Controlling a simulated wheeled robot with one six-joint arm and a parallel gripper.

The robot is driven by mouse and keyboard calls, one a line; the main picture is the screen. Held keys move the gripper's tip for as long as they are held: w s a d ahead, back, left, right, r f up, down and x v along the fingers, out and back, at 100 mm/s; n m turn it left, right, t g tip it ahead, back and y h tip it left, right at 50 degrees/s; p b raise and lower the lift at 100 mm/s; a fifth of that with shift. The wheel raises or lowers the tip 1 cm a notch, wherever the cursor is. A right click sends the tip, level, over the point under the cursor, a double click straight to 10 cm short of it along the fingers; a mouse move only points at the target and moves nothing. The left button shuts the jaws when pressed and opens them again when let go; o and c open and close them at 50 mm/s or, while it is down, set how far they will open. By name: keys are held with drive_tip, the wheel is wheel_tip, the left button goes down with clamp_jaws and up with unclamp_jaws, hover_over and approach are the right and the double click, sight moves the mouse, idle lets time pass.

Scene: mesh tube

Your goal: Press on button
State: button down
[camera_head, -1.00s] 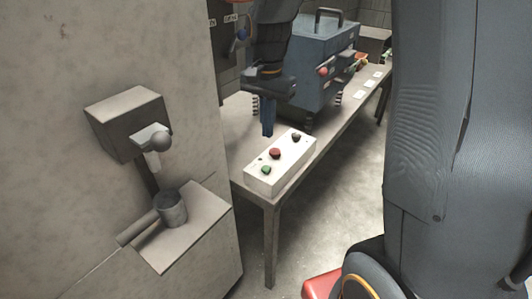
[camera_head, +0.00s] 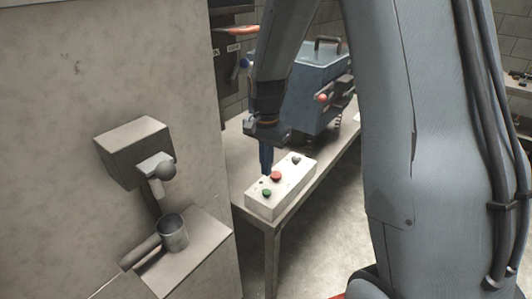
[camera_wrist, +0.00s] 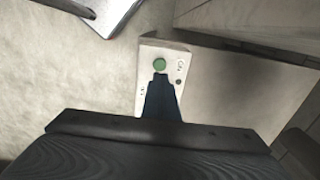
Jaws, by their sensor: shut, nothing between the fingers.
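A white button box (camera_head: 262,208) sits on the table near its front end. It carries a green button (camera_head: 266,193), a red button (camera_head: 276,176) and a dark button (camera_head: 296,160). My gripper (camera_head: 266,172) is shut and empty, pointing down at the box beside the red button; I cannot tell whether it touches the box. In the wrist view the fingertips (camera_wrist: 160,78) appear just below the green button (camera_wrist: 159,64), and they hide the middle of the box (camera_wrist: 146,52). The red button is hidden in that view.
The table (camera_head: 237,187) also bears a blue machine (camera_head: 318,95) with a handle and red knob, behind the box. A large grey cabinet (camera_head: 95,75) stands at left with a lever unit and metal cup (camera_head: 173,233). My arm blocks the right side.

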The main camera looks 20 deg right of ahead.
sight(267, 192)
wheel_tip(267, 192, down, 7)
drive_tip(key=shift+s+r+p, duration=0.1)
drive_tip(key=shift+r+p, duration=0.05)
drive_tip(key=shift+p, duration=0.5)
drive_tip(key=shift+f+b, duration=0.35)
drive_tip(key=shift+f, duration=0.55)
drive_tip(key=shift+s+f, duration=0.25)
wheel_tip(267, 192, up, 5)
drive_tip(key=p, duration=0.4)
drive_tip(key=shift+w+r, duration=0.1)
drive_tip(key=shift+w, duration=0.05)
wheel_tip(267, 192, up, 10)
drive_tip(key=b, duration=0.2)
drive_tip(key=shift+w+b, duration=0.15)
drive_tip(key=shift+b, duration=0.25)
